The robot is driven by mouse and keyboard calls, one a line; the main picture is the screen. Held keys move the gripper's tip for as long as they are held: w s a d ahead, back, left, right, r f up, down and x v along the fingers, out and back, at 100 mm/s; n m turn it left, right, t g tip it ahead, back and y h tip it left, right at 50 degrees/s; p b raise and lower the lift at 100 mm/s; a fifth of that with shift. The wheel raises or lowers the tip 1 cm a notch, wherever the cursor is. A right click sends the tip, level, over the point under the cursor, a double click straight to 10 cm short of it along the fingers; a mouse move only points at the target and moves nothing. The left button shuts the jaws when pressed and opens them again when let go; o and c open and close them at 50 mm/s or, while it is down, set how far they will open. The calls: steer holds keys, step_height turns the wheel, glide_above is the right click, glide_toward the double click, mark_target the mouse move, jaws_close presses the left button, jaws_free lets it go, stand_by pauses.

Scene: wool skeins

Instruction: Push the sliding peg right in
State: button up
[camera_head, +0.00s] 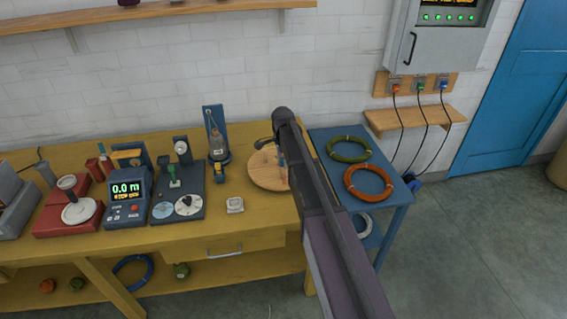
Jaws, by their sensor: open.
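A round wooden disc (264,174) lies on the right end of the yellow workbench, partly hidden behind my arm. A small bluish upright piece (281,158) shows at the disc's right side against my arm. It may be a peg, but I cannot tell whether it is the sliding one or how far in it sits. My gripper (264,143) is mostly hidden by my arm. A dark part of it shows over the disc's back edge, and it is open. I cannot tell whether it touches anything.
The yellow workbench (262,215) carries a length meter (127,192), a grey dial board (179,205), a blue-backed stand (217,135) and a small pale block (235,205). A blue side table (391,190) holds green (348,149) and orange (369,183) rings. Open floor lies at right.

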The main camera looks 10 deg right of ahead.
jaws_close()
steer(key=shift+w, duration=2.05)
jaws_free()
steer(key=shift+r, duration=0.1)
